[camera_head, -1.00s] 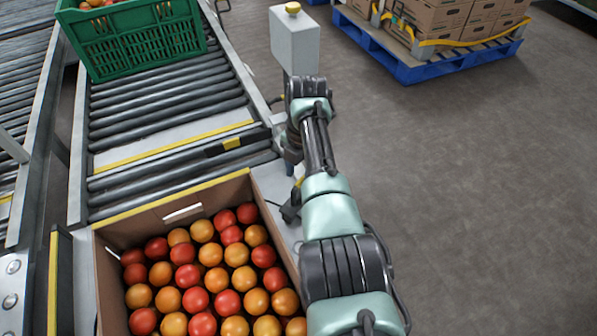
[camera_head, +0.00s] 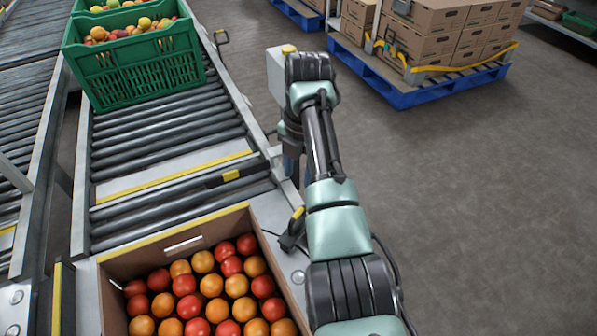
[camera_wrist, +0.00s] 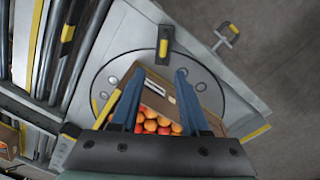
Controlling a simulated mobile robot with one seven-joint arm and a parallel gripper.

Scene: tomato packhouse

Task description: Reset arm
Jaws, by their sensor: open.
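My gripper (camera_wrist: 158,103) shows in the wrist view with its two blue fingers spread apart and nothing between them. It hangs above the cardboard box (camera_wrist: 187,95) of tomatoes, which shows beyond the fingers and is partly hidden by them. In the head view my arm reaches forward on the right of the box (camera_head: 217,224) and bends down at its far end. The gripper there (camera_head: 291,170) is small and mostly hidden by the arm. Red and orange tomatoes (camera_head: 210,285) lie in the box.
A roller conveyor (camera_head: 165,140) runs beyond the box, with green crates (camera_head: 135,70) of produce on it. A grey post with a yellow button (camera_head: 289,49) stands behind my arm. A blue pallet (camera_head: 420,95) with cartons is at the back right. The floor on the right is clear.

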